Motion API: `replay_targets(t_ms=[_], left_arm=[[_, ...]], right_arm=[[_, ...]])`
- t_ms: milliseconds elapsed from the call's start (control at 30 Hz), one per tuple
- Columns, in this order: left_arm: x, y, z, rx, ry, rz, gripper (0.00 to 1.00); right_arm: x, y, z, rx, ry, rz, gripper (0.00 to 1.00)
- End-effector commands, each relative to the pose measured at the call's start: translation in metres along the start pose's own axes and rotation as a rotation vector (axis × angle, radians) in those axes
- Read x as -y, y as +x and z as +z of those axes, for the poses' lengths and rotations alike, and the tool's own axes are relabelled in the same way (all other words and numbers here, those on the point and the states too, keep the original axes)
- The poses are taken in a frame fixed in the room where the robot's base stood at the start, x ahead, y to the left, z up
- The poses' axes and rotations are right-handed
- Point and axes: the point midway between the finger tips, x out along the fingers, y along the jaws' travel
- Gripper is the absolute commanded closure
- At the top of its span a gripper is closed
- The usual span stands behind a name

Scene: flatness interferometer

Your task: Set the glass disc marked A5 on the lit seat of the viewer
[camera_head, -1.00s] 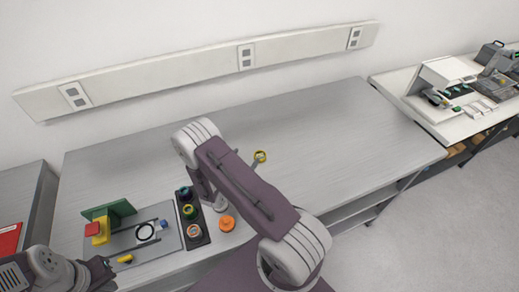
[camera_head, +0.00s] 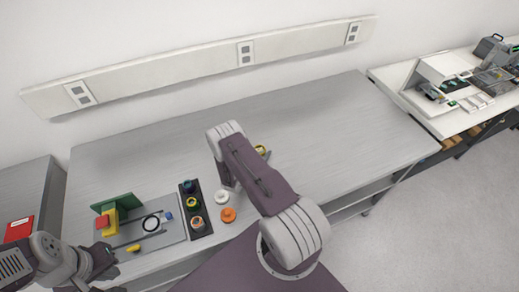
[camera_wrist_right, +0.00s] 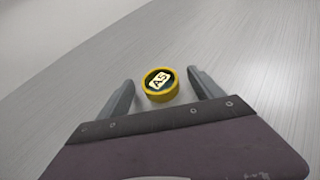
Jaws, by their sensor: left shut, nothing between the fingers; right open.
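The glass disc marked A5 (camera_wrist_right: 160,84) has a yellow rim and lies flat on the bench, label up, in the right wrist view. In the head view the disc (camera_head: 262,150) is partly covered by my right arm. My right gripper (camera_wrist_right: 160,77) is open, its fingers on either side of the disc with gaps between; the head view hides it behind the arm. My left gripper (camera_head: 106,262) is shut and empty by the front left of the bench. A white boxy instrument (camera_head: 446,68) stands on the right table; I cannot make out a lit seat.
A black rack (camera_head: 207,231) holds several coloured pieces. A white disc (camera_head: 222,197) and an orange disc (camera_head: 228,215) lie beside it. A grey plate (camera_head: 172,234) carries a green panel (camera_head: 120,203). The bench's right half is clear.

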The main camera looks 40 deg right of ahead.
Motion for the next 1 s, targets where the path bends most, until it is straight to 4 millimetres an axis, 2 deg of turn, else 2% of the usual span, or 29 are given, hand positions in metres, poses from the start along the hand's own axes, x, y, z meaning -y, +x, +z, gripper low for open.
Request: replay_targets(t_ms=[200,233,400,500,767,867,1000], left_arm=[[0.000,0.000,0.000,0.000,0.000,0.000,1.00],[0.000,0.000,0.000,0.000,0.000,0.000,1.00],[0.000,0.000,0.000,0.000,0.000,0.000,1.00],[0.000,0.000,0.000,0.000,0.000,0.000,1.00],[0.000,0.001,0.000,0.000,0.000,0.000,1.00],[0.000,0.004,0.001,0.000,0.000,0.000,1.00],[0.000,0.011,0.001,0.000,0.000,0.000,1.00]], right_arm=[[0.000,0.003,-0.001,0.000,-0.001,0.001,0.24],[0.000,0.003,-0.001,0.000,-0.001,0.001,0.27],[0.000,0.003,-0.001,0.000,-0.001,0.001,0.74],[0.000,0.003,0.000,0.000,0.000,0.001,0.99],[-0.001,0.002,0.003,0.001,0.001,0.001,0.99],[-0.001,-0.001,0.011,0.001,0.001,0.002,0.99],[-0.002,-0.011,0.034,0.003,0.003,0.003,0.99]])
